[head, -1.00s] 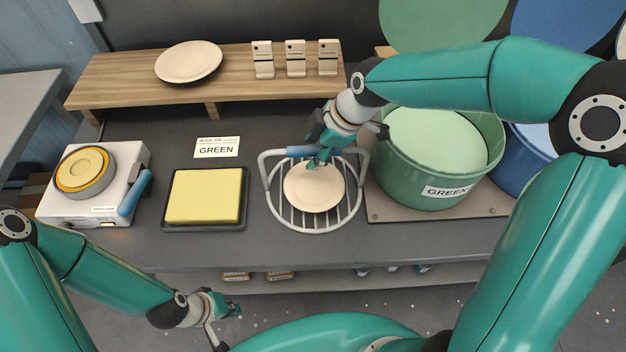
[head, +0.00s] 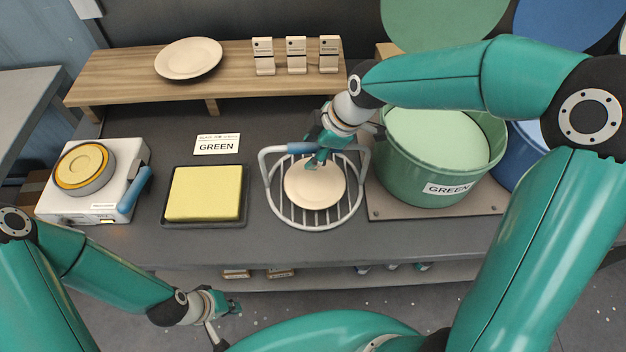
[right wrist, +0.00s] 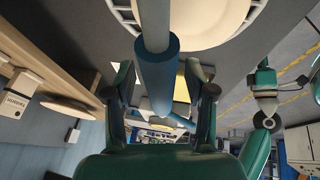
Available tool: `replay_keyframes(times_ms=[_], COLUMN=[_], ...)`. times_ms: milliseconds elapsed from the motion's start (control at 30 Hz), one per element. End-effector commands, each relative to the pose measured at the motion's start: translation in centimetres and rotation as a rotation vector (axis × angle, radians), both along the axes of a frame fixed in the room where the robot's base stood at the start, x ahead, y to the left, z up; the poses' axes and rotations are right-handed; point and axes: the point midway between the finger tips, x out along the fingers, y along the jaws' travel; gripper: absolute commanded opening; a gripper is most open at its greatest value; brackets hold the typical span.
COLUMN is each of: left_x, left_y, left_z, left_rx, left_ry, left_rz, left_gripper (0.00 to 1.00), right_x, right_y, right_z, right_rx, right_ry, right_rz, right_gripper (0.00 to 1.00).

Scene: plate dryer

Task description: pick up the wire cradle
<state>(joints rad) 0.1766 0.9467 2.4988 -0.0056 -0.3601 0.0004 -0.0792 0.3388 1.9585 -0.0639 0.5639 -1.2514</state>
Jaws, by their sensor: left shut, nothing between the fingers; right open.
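The wire cradle (head: 357,205) stands on the dark counter, a grey wire basket with an arched handle that has a blue grip (head: 299,148). A cream plate (head: 313,190) lies in it. My right gripper (head: 318,160) is at the handle, above the plate. In the right wrist view, the blue grip (right wrist: 157,80) runs between the open fingers of my right gripper (right wrist: 160,85); whether they touch it I cannot tell. My left gripper (head: 232,307) is shut and empty, low in front of the counter, away from the cradle.
A green glaze bucket (head: 420,175) stands close to the cradle's right, with a blue bucket (head: 533,170) beyond. A yellow sponge pad in a tray (head: 205,194) and a white device (head: 110,205) are at the left. A wooden shelf (head: 130,85) with another plate is behind.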

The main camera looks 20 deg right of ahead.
Motion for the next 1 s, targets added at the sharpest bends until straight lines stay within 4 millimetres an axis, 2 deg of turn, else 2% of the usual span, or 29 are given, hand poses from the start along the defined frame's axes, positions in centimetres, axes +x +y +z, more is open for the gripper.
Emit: replay_keyframes(times_ms=[433, 767, 1000], left_x=[0.0, 0.0, 0.0], left_y=[0.0, 0.0, 0.0], left_z=[-0.2, -0.2, -0.19], left_rx=[0.0, 0.0, 0.0], left_ry=[0.0, 0.0, 0.0], left_rz=[0.0, 0.0, 0.0], left_gripper=[0.0, 0.0, 0.0], right_x=[-0.01, -0.02, 0.05], right_y=[-0.04, -0.04, -0.04], right_z=[-0.09, -0.11, 0.0], right_rx=[0.0, 0.0, 0.001], right_ry=[0.0, 0.0, -0.003], right_rz=[0.0, -0.001, -0.002], right_gripper=[0.55, 0.0, 0.0])
